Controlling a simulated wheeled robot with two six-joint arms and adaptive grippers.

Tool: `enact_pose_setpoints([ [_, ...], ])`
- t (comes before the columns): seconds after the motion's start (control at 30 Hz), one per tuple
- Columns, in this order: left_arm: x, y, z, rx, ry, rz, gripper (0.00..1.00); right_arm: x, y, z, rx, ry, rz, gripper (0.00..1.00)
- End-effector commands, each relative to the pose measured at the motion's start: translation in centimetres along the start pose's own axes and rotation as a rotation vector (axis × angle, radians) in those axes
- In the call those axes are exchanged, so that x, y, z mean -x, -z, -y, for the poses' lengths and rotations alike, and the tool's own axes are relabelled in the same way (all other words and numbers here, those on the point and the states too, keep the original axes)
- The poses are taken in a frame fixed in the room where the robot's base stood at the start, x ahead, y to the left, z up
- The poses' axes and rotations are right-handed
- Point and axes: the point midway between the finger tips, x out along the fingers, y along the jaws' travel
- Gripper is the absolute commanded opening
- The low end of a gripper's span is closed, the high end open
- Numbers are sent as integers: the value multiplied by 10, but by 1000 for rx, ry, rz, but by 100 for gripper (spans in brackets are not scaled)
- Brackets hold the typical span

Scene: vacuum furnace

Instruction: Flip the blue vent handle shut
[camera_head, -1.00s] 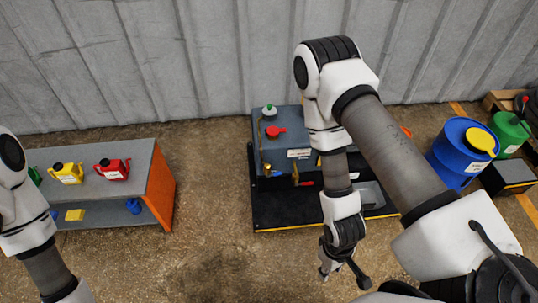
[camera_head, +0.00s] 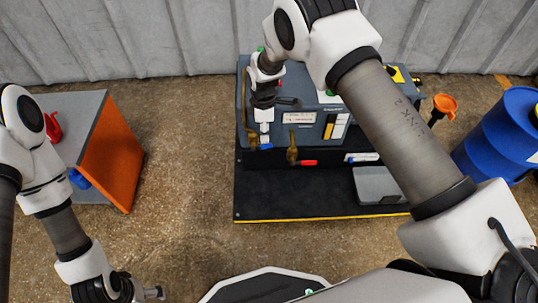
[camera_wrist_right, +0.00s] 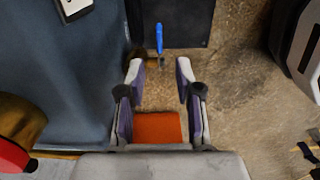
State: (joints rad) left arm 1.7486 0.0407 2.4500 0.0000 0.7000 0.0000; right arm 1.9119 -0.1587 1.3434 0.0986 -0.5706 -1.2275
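The blue vent handle (camera_head: 265,147) sits low at the front left of the grey furnace unit (camera_head: 318,104), just below my right gripper (camera_head: 264,127). In the right wrist view the blue handle (camera_wrist_right: 159,38) points straight up the picture from a dark brass-coloured fitting. My right gripper (camera_wrist_right: 159,69) is open there, its two fingers apart with nothing held between them. The handle lies beyond the fingertips, in line with the gap; no contact shows. My left gripper (camera_head: 150,293) is low at the bottom left, far from the furnace, its fingers unclear.
A red-handled brass valve (camera_head: 307,162) is close to the right of the blue handle. A red knob (camera_wrist_right: 12,155) shows in the wrist view. An orange-sided bench (camera_head: 112,158) stands left, a blue drum (camera_head: 505,132) right. Floor between bench and furnace is clear.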

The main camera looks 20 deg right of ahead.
Motion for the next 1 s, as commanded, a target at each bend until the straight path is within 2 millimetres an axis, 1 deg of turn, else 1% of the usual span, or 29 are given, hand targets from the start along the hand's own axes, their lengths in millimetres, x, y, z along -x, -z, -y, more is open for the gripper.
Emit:
enact_pose_setpoints([
  [0.03, -6, 0, 0, 0, 0, -1, 88, -5, 0, -2, -1, -5, -2, 34],
  [0.1, -6, 1, 0, 0, 0, -1, 88, -8, 0, -2, -2, -4, -2, 34],
  [0.17, -9, 1, 0, 0, 0, -2, 88, -16, 0, -1, -2, -3, -1, 34],
  [0.4, -29, 1, 0, -1, 0, -1, 88, -63, 0, -1, -3, -3, -2, 34],
  [0.5, -33, 1, 0, -1, 0, -1, 88, -75, 0, -1, -2, -3, -1, 34],
  [0.6, -33, 1, 0, -1, 0, -1, 88, -79, 0, -1, -2, -4, -1, 34],
  [0.8, -33, 1, 0, -1, 0, -2, 88, -78, 0, -1, -3, -4, -1, 34],
  [0.87, -33, 1, 0, -1, 0, -2, 88, -78, 0, -1, -3, -4, -1, 13],
  [0.9, -33, 1, 0, -1, 0, -1, 88, -78, 0, -1, -3, -4, -1, 0],
  [1.0, -33, 1, 0, -1, 0, -1, 88, -78, 0, -1, -3, -4, -1, 0],
])
